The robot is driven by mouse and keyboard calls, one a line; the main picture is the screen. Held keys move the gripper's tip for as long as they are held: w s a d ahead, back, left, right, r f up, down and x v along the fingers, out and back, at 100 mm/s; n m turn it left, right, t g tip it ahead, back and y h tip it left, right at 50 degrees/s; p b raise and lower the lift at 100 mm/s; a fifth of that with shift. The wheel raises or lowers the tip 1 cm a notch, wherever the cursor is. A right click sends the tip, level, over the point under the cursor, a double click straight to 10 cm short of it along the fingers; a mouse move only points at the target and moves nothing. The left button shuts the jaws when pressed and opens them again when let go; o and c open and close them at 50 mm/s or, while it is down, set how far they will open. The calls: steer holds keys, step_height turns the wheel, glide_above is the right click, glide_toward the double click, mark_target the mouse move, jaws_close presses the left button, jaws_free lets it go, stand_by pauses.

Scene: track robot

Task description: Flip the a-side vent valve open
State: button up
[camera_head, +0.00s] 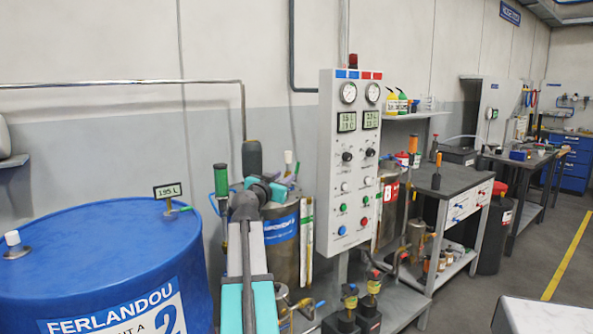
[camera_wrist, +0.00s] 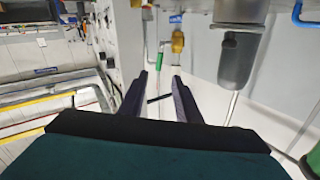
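I cannot pick out the a-side vent valve for certain. The metal a-side tank (camera_head: 283,245) with a blue label stands behind my arm in the head view, and my arm hides part of it and its top fittings. In the wrist view, a green handle (camera_wrist: 161,58) and a brass-coloured fitting (camera_wrist: 178,41) show beyond my fingertips; I cannot tell which of them belongs to the valve. My gripper (camera_wrist: 160,76) is open, with an empty gap between its two dark fingers. In the head view my wrist hides the fingers.
A control panel (camera_head: 341,222) with gauges and buttons rises right of the tank. A workbench (camera_head: 453,183) stands farther right. The floor (camera_head: 530,240) is clear there.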

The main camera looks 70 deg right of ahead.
mark_target(297, 168)
steer(key=shift+d, duration=0.15)
steer(key=shift+d+p, duration=0.75)
steer(key=shift+d, duration=6)
jaws_close()
